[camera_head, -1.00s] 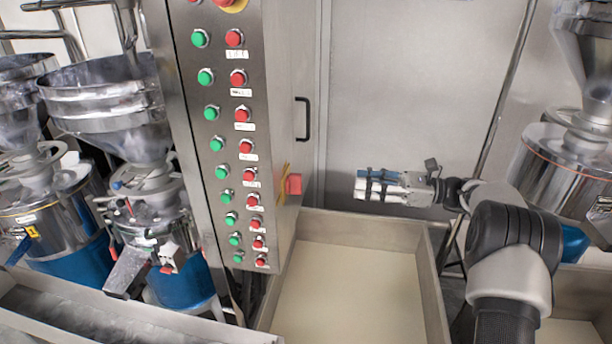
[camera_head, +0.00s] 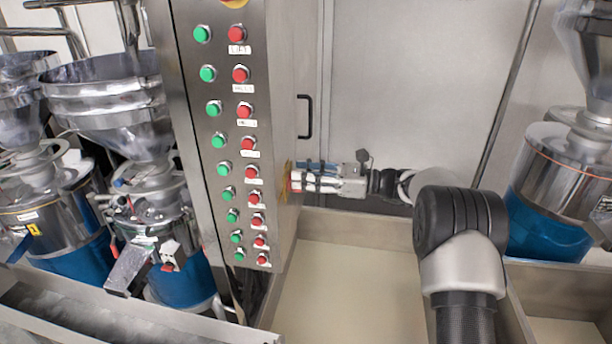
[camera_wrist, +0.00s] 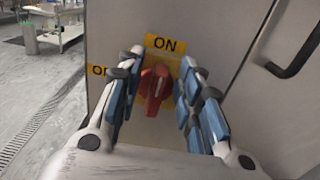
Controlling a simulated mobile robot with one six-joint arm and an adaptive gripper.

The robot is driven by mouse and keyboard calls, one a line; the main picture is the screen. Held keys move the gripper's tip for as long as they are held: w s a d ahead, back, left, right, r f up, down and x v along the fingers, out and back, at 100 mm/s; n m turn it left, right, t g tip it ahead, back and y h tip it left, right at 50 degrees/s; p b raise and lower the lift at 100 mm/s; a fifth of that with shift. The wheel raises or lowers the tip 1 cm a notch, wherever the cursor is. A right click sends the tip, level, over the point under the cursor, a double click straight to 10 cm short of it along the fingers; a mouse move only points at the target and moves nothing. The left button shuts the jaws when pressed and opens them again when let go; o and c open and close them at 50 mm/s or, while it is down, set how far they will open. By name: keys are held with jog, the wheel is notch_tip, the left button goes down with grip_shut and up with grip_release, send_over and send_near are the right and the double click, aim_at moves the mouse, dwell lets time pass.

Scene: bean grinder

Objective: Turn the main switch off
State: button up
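The main switch is a red rotary knob (camera_wrist: 155,88) on a yellow plate, on the side of the steel control cabinet (camera_head: 278,120). A yellow label reading "ON" (camera_wrist: 165,44) sits above it, and part of another yellow label (camera_wrist: 97,70) shows to its left. In the wrist view the knob's handle looks close to upright, tilted slightly. My gripper (camera_wrist: 158,75) is open, with its blue-padded fingers on either side of the knob and a gap visible on both sides. In the head view my gripper (camera_head: 298,180) is at the cabinet's side and mostly hides the switch.
The cabinet front carries columns of green buttons (camera_head: 214,108) and red buttons (camera_head: 244,110). A black door handle (camera_head: 305,117) is above my gripper. A cream-floored bin (camera_head: 345,290) lies below. Grinders stand left (camera_head: 150,190) and right (camera_head: 560,180).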

grip_shut()
dwell(0.4)
jog(key=shift+n, duration=0.3)
jog(key=n+b, duration=0.2)
jog(key=s+n+b, duration=0.1)
jog(key=n+b, duration=0.1)
jog(key=f+n+b, duration=0.1)
jog(key=n, duration=0.1)
jog(key=shift+s+a+b, duration=0.15)
jog(key=shift+s+b, duration=0.1)
jog(key=shift+b, duration=0.15)
jog(key=n+b, duration=0.3)
jog(key=n, duration=0.1)
jog(key=f+n+b, duration=0.1)
jog(key=b, duration=0.1)
jog(key=shift+s+n+b, duration=0.3)
jog(key=shift+s+n, duration=0.1)
jog(key=n+b, duration=0.3)
jog(key=shift+s+a+f, duration=0.1)
jog(key=shift+s+f, duration=0.05)
jog(key=shift+f, duration=0.15)
jog(key=shift+f+n+b, duration=0.15)
jog(key=shift+n+b, duration=1.05)
jog(key=shift+b, duration=0.15)
